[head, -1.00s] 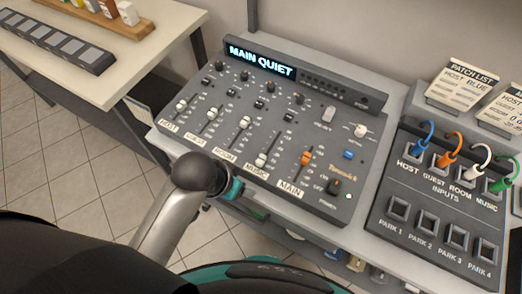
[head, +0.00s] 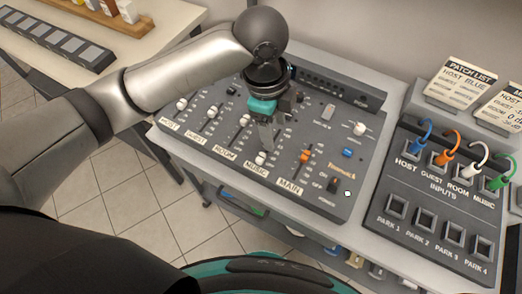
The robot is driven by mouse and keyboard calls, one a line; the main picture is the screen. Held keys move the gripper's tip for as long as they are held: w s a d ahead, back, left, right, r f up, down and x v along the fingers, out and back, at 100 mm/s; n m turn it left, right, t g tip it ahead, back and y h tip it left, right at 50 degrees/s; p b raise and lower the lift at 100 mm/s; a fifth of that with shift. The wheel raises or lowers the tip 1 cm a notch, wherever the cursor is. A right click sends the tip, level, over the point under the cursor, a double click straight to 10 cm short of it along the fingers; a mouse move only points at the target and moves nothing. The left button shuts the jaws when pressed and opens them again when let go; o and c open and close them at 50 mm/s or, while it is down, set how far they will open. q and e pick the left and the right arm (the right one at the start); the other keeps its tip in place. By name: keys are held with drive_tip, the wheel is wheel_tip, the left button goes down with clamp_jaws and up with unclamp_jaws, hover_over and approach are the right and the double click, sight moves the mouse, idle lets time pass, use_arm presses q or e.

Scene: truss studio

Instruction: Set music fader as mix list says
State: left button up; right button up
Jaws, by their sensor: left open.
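The mixer (head: 340,185) lies on the bench with several labelled faders. The white music fader knob (head: 261,158) sits low in its slot, just above the MUSIC label (head: 256,169). My left gripper (head: 267,140) is open and points down over the music fader's slot, with its fingers close above the knob; whether they touch it I cannot tell. The room fader (head: 245,120) is left of it and the orange main fader (head: 305,155) right of it. My left arm and gripper hide the mixer's display and some upper knobs. No mix list is readable here. My right gripper is not in view.
The patch panel (head: 380,220) stands on the right with blue, orange, white and green plugs. Patch list cards (head: 462,82) stand behind it. A side table (head: 150,55) with a grey strip of keys is at the upper left.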

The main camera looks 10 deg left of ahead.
use_arm(q)
drive_tip(key=a+r+m+y, duration=0.1)
drive_tip(key=a+r, duration=0.1)
drive_tip(key=a, duration=0.1)
drive_tip(key=b, duration=0.3)
approach(261, 156)
wheel_tip(261, 156, down, 8)
drive_tip(key=shift+d+f, duration=0.15)
drive_tip(key=shift+f, duration=0.1)
clamp_jaws()
idle(0.4)
idle(0.9)
